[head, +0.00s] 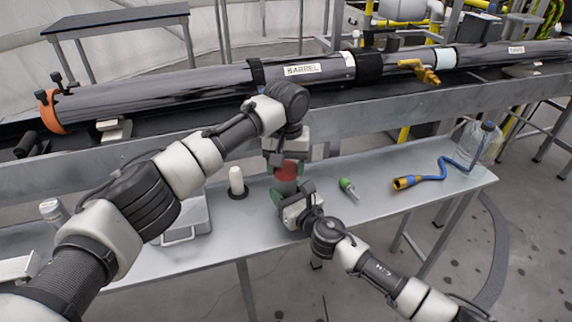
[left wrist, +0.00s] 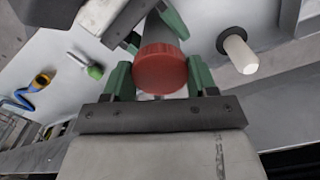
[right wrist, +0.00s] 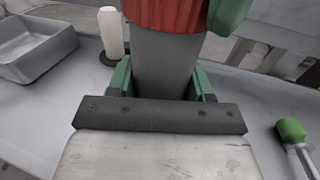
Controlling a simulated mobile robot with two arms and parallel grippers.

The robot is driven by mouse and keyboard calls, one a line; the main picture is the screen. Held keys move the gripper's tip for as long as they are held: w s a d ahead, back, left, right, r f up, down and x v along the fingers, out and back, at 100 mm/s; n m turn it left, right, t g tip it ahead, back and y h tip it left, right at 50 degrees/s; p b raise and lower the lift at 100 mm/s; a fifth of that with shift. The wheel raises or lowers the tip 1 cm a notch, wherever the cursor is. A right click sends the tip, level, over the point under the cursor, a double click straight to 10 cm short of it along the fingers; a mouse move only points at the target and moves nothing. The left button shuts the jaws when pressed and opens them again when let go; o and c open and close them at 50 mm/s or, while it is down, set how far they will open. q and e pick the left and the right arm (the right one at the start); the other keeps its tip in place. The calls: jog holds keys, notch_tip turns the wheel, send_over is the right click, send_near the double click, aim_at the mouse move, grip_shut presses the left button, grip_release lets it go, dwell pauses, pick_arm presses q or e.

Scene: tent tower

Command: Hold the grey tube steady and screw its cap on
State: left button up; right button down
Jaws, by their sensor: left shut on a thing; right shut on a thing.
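The grey tube (right wrist: 163,65) stands upright above the bench, with my right gripper (right wrist: 160,85) shut around its body. The red ribbed cap (left wrist: 160,68) sits at the tube's top end. My left gripper (left wrist: 160,82) comes from above and is shut on the cap, its green fingers on either side. In the head view the cap (head: 287,170) shows between the two grippers, and the tube is mostly hidden by them. I cannot tell how far the cap is threaded on.
A white peg on a dark round base (head: 237,183) stands left of the tube, near a grey tray (head: 190,222). A green-headed tool (head: 347,187) lies to the right. Beyond are a blue cable with a yellow connector (head: 405,183) and a clear bottle (head: 476,145). The long barrel (head: 180,95) runs behind.

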pick_arm(q)
jog(key=m, duration=0.5)
jog(key=o, duration=1.1)
notch_tip(320, 180, up, 12)
pick_arm(e)
jog(key=shift+c, duration=1.9)
grip_release()
